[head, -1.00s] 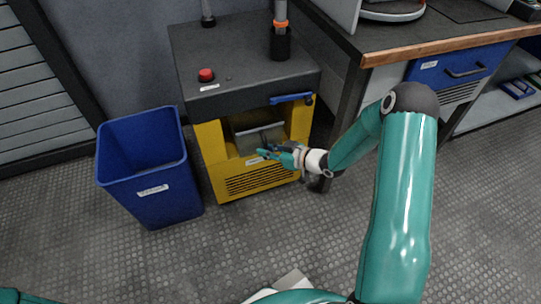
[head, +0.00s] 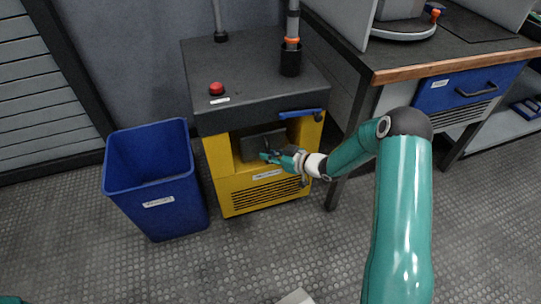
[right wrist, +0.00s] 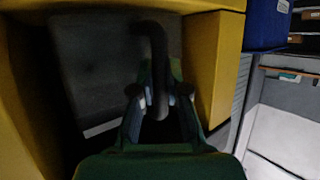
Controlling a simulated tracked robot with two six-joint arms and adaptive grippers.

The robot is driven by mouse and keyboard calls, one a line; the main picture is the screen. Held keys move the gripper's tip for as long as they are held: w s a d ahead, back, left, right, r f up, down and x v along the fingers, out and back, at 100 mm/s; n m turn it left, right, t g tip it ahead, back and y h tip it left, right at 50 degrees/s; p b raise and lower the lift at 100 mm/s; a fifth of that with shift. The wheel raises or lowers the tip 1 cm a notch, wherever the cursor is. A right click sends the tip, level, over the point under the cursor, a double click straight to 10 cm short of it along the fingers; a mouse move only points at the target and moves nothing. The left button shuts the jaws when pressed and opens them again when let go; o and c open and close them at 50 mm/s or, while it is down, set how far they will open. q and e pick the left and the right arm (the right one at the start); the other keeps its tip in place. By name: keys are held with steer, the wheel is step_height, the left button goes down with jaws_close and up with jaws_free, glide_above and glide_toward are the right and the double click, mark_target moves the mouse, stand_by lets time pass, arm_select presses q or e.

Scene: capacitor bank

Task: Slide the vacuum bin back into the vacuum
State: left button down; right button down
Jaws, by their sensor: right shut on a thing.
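The vacuum (head: 222,185) is a yellow cabinet with a dark top and an open bay in its front. The vacuum bin (head: 258,146) is a dark grey box inside this bay; its front also shows in the right wrist view (right wrist: 90,65). My right gripper (head: 272,157) is at the bay and shut on the bin's dark handle (right wrist: 158,60), which passes between its fingers in the right wrist view. How deep the bin sits is hard to tell, as the gripper and shadow hide part of it. My left gripper is not in view.
A blue waste bin (head: 155,185) stands close to the left of the vacuum. A workbench (head: 390,75) with a blue drawer stands to the right. A red button (head: 216,88) and hoses are on the vacuum's top, and a blue lever (head: 300,113) is at its front edge.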

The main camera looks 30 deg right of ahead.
steer(key=c, duration=1.1)
jaws_free()
steer(key=shift+f, duration=0.1)
